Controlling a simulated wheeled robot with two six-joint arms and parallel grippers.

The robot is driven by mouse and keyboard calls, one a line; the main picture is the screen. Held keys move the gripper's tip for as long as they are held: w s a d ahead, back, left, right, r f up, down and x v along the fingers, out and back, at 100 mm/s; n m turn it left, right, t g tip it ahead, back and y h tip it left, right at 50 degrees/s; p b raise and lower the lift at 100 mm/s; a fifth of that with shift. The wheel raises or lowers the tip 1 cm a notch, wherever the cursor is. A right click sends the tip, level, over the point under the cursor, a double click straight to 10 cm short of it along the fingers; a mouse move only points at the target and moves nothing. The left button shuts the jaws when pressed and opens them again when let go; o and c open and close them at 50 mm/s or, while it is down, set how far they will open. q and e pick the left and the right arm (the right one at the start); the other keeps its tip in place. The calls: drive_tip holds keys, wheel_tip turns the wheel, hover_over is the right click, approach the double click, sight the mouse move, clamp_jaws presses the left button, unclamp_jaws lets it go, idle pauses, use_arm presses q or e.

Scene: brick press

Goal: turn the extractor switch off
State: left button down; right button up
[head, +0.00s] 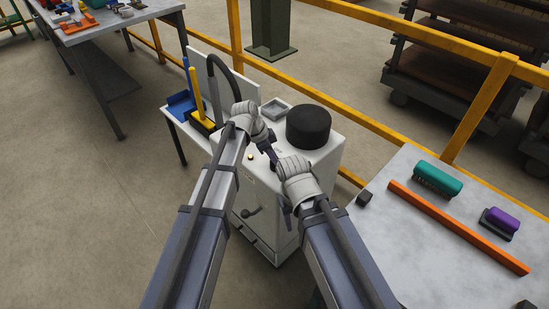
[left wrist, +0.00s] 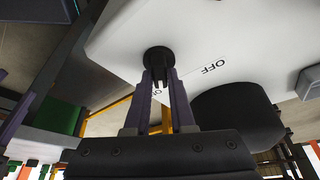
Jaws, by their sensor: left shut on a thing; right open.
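The extractor switch is a round black knob (left wrist: 158,57) on a white panel (left wrist: 120,35) in the left wrist view. The letters OFF stand on the panel to its right. A second label below the knob is mostly hidden by my fingers. My left gripper (left wrist: 160,75) is shut on the knob, one finger on each side. A dark bar shows between the fingers, below the knob; its exact setting is hard to tell. In the head view my left gripper (head: 269,152) is over the white cabinet (head: 325,160), and the switch is hidden. My right gripper (head: 287,212) is open beside the cabinet front.
A black cylinder (head: 308,126) and a grey tray (head: 275,108) are on the cabinet top. A lever (head: 252,212) is on its front. A grey table (head: 400,250) with an orange bar (head: 455,226) and brushes stands right. Yellow rails (head: 350,117) run behind.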

use_arm(q)
drive_tip(key=n, duration=0.2)
drive_tip(key=n+t, duration=0.1)
drive_tip(key=shift+s+n+y, duration=0.25)
drive_tip(key=shift+n+y, duration=0.05)
drive_tip(key=shift+n, duration=0.1)
drive_tip(key=n+t, duration=0.1)
drive_tip(key=n, duration=0.1)
drive_tip(key=n+y, duration=0.1)
drive_tip(key=n, duration=0.1)
drive_tip(key=shift+d+n+t, duration=0.1)
drive_tip(key=shift+n+t, duration=0.2)
drive_tip(key=shift+t, duration=0.1)
drive_tip(key=n+y, duration=0.1)
drive_tip(key=n, duration=0.2)
drive_tip(key=shift+d, duration=0.1)
drive_tip(key=shift+n+t+y, duration=0.3)
drive_tip(key=shift+n+y, duration=0.6)
drive_tip(key=shift+n, duration=1.1)
drive_tip(key=c, duration=0.8)
unclamp_jaws()
drive_tip(key=shift+o, duration=0.2)
